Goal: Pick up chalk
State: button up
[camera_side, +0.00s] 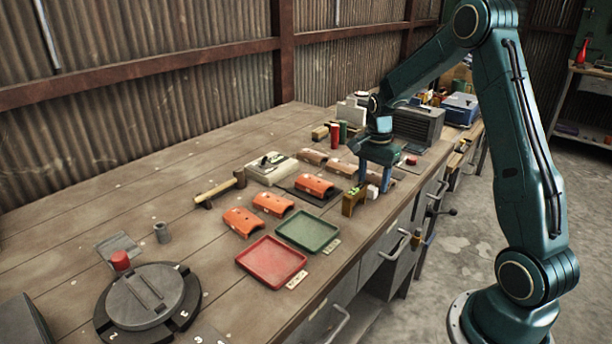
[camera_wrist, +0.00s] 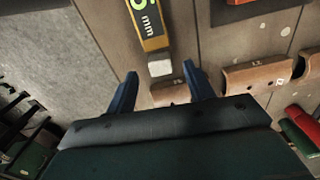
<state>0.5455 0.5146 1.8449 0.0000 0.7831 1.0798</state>
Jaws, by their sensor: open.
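My gripper (camera_side: 375,184) points down over the right part of the bench, near its front edge. In the wrist view its two blue fingers (camera_wrist: 160,76) are apart. A small whitish block (camera_wrist: 160,67), which looks like the chalk, shows between the fingertips, at the end of a yellow and black piece marked "mm" (camera_wrist: 148,24). I cannot tell how far below the fingertips it lies. In the side view the yellow piece (camera_side: 350,203) stands just left of the fingers, and a pale patch (camera_side: 373,191) shows between them, partly hidden.
Orange curved pieces (camera_side: 272,204) lie left of my gripper, with a green tray (camera_side: 308,231) and a red tray (camera_side: 271,262) in front. Brown curved pieces (camera_wrist: 257,76) lie close to the right finger. Red and green cylinders (camera_side: 335,134) and a grey box (camera_side: 418,126) stand behind.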

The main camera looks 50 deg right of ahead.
aim_at(372, 188)
jog(key=shift+f, duration=1.5)
jog(key=shift+c, duration=0.4)
jog(key=c, duration=0.9)
